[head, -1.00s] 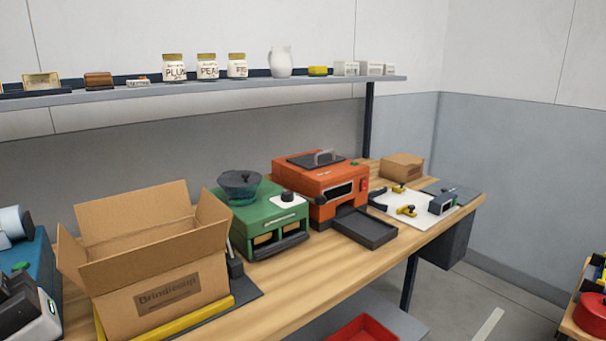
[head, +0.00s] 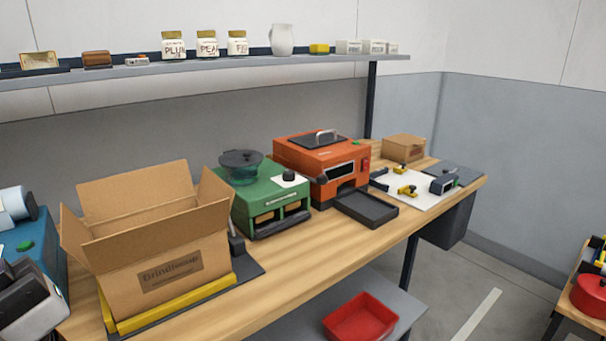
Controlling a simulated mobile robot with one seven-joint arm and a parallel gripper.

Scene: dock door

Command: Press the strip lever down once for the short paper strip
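A blue machine (head: 52,262) stands at the left edge of the bench, partly cut off by the frame. It carries a pale roll-like part (head: 18,204) on top and a green button (head: 25,245). In front of it is a black and grey part (head: 32,300), also cut off; I cannot tell whether it belongs to the machine. I cannot make out a strip lever or a paper strip for certain.
An open cardboard box (head: 165,275) stands in a yellow-edged holder (head: 178,303) right of the blue machine. A green machine (head: 268,203), an orange machine (head: 320,160) and a dark tray (head: 366,208) follow. The bench's front strip (head: 300,258) is clear. A red bin (head: 360,318) sits below.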

